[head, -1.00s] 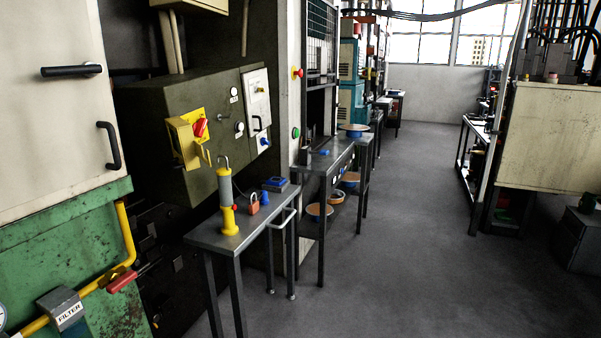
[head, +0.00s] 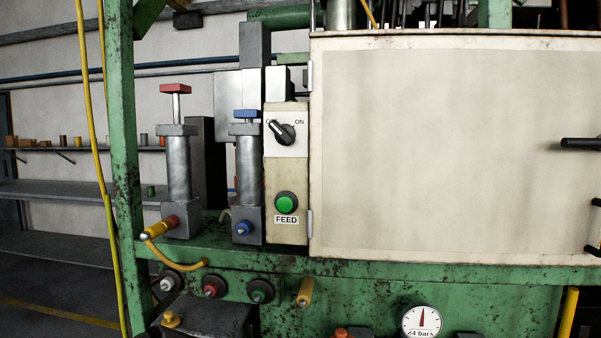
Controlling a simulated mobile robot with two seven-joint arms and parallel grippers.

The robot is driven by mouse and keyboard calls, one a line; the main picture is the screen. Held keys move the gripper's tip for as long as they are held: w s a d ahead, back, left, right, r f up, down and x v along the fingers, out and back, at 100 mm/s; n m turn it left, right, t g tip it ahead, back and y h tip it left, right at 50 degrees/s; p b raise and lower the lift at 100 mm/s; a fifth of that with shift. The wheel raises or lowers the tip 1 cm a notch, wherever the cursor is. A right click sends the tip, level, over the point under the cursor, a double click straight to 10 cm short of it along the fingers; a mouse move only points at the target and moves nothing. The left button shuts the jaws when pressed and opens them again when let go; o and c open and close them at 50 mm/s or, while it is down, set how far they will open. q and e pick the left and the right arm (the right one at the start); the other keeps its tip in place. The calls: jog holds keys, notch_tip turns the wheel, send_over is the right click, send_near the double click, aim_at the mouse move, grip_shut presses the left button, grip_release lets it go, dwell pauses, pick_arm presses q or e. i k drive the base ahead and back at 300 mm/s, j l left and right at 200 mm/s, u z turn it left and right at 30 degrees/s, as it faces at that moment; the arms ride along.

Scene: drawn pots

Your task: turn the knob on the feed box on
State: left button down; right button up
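The feed box (head: 286,170) is a narrow cream box with a FEED label, mounted upright on the green machine frame. Its black knob (head: 286,134) sits on a white plate near the top. The knob's handle tilts up and left, with its tip over the left marking and away from the ON marking at the right. A round green button (head: 286,203) sits lower on the box, above the label. Neither of my grippers shows in the head view.
Two grey cylinders, one red-topped (head: 179,170) and one blue-topped (head: 247,175), stand left of the box. A large cream cabinet door (head: 450,150) is close on its right. A green ledge (head: 360,270) with fittings runs below. A pressure gauge (head: 421,321) reads near 4 bar.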

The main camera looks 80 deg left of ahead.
aim_at(284, 134)
jog(key=k+j, duration=0.55)
jog(key=k+j+u, duration=0.1)
jog(key=u, duration=0.4)
jog(key=k+j+u, duration=0.1)
jog(key=u, duration=0.4)
jog(key=j+u, duration=0.1)
jog(key=u, duration=0.65)
